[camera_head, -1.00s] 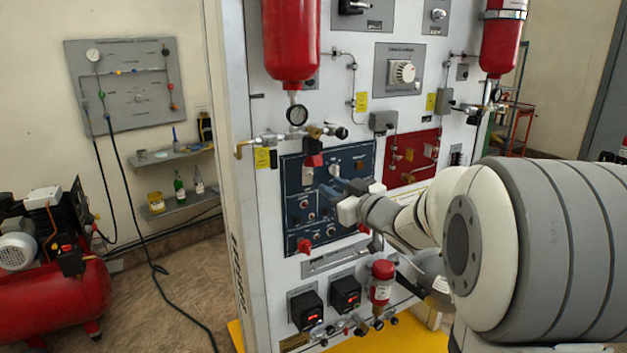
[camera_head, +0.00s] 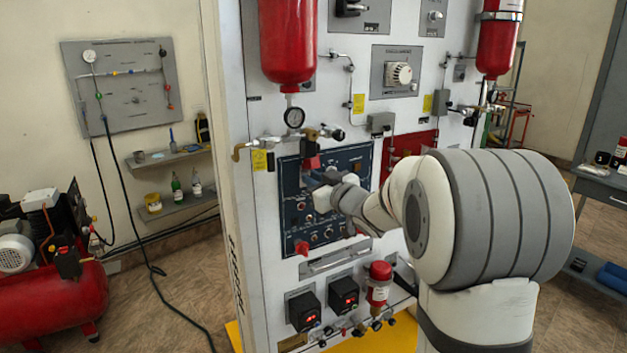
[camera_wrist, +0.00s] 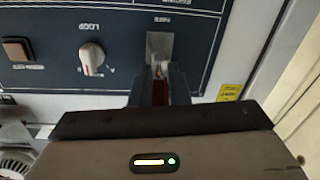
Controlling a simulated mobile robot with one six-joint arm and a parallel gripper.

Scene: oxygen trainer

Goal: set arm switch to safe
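The arm switch (camera_wrist: 160,50) is a small metal toggle on a grey plate in the dark blue panel (camera_head: 292,215). In the wrist view the panel lettering is upside down, and the toggle is just past my fingertips. My gripper (camera_wrist: 160,75) has its two dark fingers a little apart, with the toggle's tip in line with the gap. Whether they touch it I cannot tell. A red part, apparently the switch's guard (camera_head: 312,161), shows at the panel's top left and also between my fingers (camera_wrist: 160,94). In the head view my gripper (camera_head: 316,180) is in front of the panel's upper left.
A white rotary knob (camera_wrist: 91,57) and a brown square button (camera_wrist: 17,50) are beside the switch. A pressure gauge (camera_head: 294,117) and brass valve pipework (camera_head: 265,142) jut out above the panel. A red cylinder (camera_head: 287,45) hangs higher up.

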